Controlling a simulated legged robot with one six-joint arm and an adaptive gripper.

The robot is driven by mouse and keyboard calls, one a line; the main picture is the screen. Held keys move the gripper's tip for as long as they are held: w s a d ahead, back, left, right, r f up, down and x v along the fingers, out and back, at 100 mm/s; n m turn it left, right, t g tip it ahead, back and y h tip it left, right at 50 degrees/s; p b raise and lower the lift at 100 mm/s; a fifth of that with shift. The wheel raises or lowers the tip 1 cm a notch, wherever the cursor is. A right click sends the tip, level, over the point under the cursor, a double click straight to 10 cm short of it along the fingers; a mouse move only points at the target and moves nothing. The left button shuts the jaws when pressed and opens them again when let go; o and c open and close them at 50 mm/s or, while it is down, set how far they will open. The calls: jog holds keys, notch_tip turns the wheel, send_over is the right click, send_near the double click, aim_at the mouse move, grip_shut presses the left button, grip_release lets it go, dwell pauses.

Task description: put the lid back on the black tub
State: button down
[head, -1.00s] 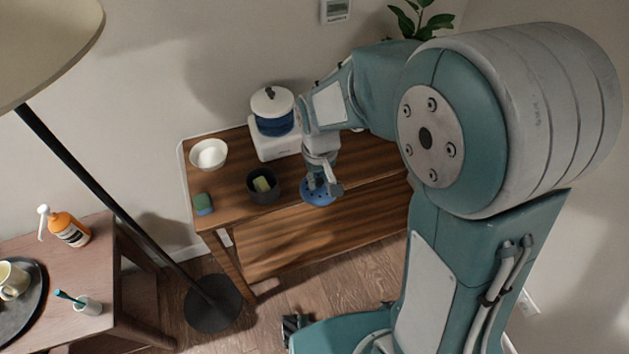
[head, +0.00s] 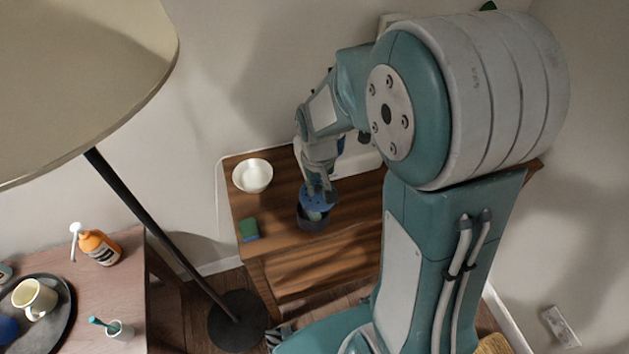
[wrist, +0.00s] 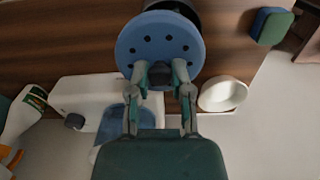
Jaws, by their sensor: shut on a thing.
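The blue round lid (head: 322,201) has a ring of small holes; it also fills the top centre of the wrist view (wrist: 160,33). My gripper (head: 316,189) is shut on the lid from above, with its fingers (wrist: 160,74) at the lid's middle. The black tub (head: 312,224) stands on the wooden table, and a pale thing shows inside it. The lid overlaps the tub's far side in the head view and looks raised and off-centre. In the wrist view most of the tub (wrist: 185,8) is hidden behind the lid.
A white bowl (head: 253,176) and a green-and-blue sponge (head: 249,230) lie left of the tub on the table (head: 275,215). A white appliance (wrist: 75,92) is at the wall side. A lamp (head: 165,235) and a side table (head: 125,285) stand at the left.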

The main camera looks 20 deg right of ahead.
aim_at(314, 199)
jog(key=a+f, duration=0.2)
jog(key=f, duration=0.1)
jog(key=shift+d+f, duration=0.1)
jog(key=shift+f, duration=0.25)
jog(key=shift+d+f, duration=0.5)
jog(key=shift+d, duration=0.1)
jog(key=shift+a, duration=0.45)
jog(key=shift+d, duration=0.15)
jog(key=shift+d, duration=0.3)
jog(key=shift+r, duration=0.1)
jog(key=shift+a, duration=0.2)
